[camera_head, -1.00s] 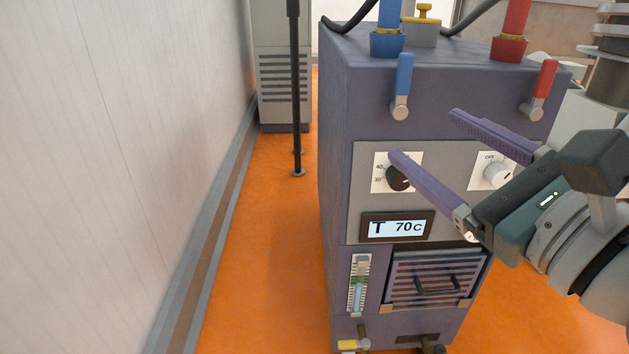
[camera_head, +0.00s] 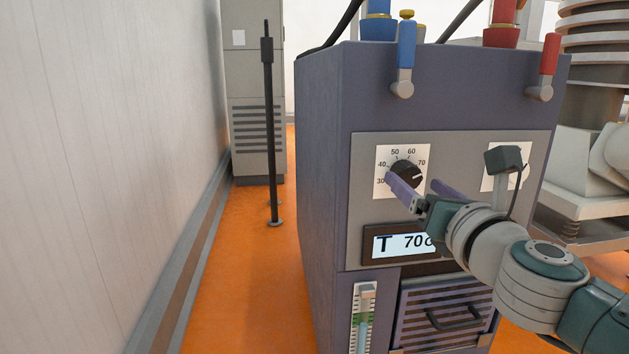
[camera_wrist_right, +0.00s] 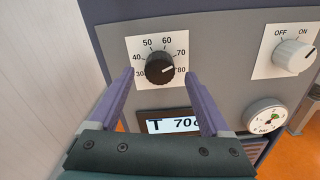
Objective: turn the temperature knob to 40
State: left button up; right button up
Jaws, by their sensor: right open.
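The black temperature knob (camera_head: 404,174) sits on a white dial plate on the grey panel, with marks from 30 up to 80. In the right wrist view the knob (camera_wrist_right: 160,68) has its white pointer line toward the right, between 70 and 80. The display (camera_head: 397,243) reads T 70 C. My right gripper (camera_head: 418,186) is open in front of the panel, its purple fingers apart. In the right wrist view its fingertips (camera_wrist_right: 161,78) lie on either side of the knob; I cannot tell whether they touch it. My left gripper is not in view.
A white OFF/ON knob (camera_wrist_right: 294,55) and a round gauge (camera_wrist_right: 268,120) are to the right. Blue (camera_head: 405,60) and red (camera_head: 546,68) valve levers are above. A black pole (camera_head: 270,130) stands left of the machine.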

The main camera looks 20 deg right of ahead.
aim_at(406, 175)
jog(key=shift+b+x, duration=0.3)
jog(key=shift+x, duration=1.15)
jog(key=shift+c, duration=0.2)
grip_shut()
